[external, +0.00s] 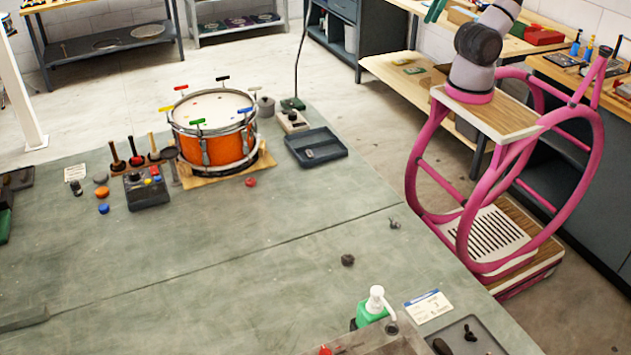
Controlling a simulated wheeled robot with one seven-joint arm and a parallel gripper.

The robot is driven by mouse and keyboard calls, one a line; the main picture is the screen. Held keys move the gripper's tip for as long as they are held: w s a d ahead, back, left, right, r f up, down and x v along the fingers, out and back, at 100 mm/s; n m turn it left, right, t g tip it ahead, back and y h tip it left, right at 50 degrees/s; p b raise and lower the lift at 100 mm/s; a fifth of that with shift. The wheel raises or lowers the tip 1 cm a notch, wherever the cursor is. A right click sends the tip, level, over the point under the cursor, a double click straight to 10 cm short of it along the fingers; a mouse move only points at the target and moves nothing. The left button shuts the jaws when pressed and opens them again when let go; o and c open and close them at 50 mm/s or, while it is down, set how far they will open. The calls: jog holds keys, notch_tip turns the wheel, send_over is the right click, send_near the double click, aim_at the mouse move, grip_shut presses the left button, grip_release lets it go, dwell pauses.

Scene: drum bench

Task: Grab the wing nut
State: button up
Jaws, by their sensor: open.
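A small grey metal piece with what look like wings, which I take for the wing nut (394,223), lies on the green-grey bench top (300,290) near its right edge. It is small in the picture, and nothing touches it. My arm rises at the upper right and leaves the top of the picture. My gripper is not in view. It is apart from the wing nut.
A dark knob (347,260) lies left of the wing nut. A green pump bottle (371,308) and a white card (428,306) are in front. An orange drum (215,135) and a dark tray (316,147) stand further back. The bench around the wing nut is clear.

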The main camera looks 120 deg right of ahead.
aim_at(394, 219)
jog(key=w+a+f+m+g+y, duration=0.25)
jog(key=w+a+f+g, duration=0.2)
jog(key=w+f, duration=0.45)
jog(key=w+a+f+m+g+y, duration=0.25)
jog(key=w+a+f, duration=0.35)
jog(key=w, duration=0.4)
jog(key=w+a+f+m+y, duration=0.2)
jog(key=w+f, duration=0.1)
jog(key=f, duration=0.6)
jog(key=w+a+f+m+y, duration=0.2)
jog(key=w+a+f+m, duration=0.1)
jog(key=f, duration=0.6)
jog(key=w+a+f+m+g+y, duration=0.1)
jog(key=w+a+f+m+y, duration=0.1)
jog(key=f, duration=0.7)
jog(key=shift+w+a+m, duration=0.4)
jog(key=shift+a+m, duration=0.1)
jog(key=shift+a, duration=0.2)
jog(key=shift+y, duration=0.3)
jog(key=x, duration=0.4)
jog(key=shift+a+f, duration=0.25)
jog(key=shift+f, duration=0.05)
jog(key=shift+x, duration=3.2)
grip_shut()
